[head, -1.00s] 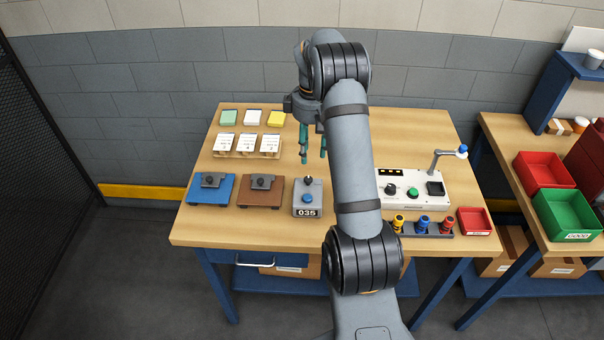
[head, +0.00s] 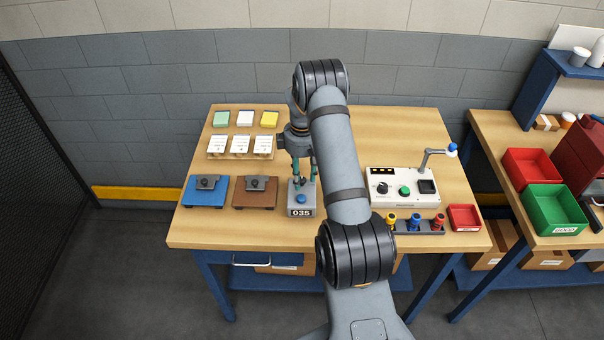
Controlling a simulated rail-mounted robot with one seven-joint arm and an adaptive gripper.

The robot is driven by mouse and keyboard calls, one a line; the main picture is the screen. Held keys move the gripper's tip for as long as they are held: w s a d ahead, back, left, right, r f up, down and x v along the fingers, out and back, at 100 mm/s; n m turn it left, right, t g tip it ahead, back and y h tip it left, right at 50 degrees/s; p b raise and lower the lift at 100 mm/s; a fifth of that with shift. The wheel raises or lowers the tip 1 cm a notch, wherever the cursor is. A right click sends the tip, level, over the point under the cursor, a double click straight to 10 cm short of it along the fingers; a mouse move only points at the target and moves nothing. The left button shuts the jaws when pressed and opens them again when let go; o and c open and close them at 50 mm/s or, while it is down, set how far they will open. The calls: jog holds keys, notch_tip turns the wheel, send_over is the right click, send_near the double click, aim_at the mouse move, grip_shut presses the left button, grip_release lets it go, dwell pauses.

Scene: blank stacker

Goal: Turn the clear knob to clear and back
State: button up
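A small grey counter box (head: 302,211) reading 035, with a blue button (head: 302,199) on its front, stands near the table's front edge. A small dark knob sits on its top, now mostly hidden by my fingers. My gripper (head: 305,181) points down just over the box top, its two teal fingers apart at about the knob's place. I cannot tell whether they touch the knob. A white control box (head: 403,200) to the right carries a black knob (head: 383,188), a green button (head: 404,190) and a small lit display. The labels are too small to read.
Blue (head: 205,195) and brown (head: 254,198) bases with dark clamps stand left of the counter. Card stacks (head: 240,147) and coloured pads (head: 244,118) lie behind them. A rack of coloured plugs (head: 415,226) and a red tray (head: 464,217) sit front right.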

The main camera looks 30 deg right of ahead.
jog(key=c, duration=0.3)
grip_shut()
dwell(0.3)
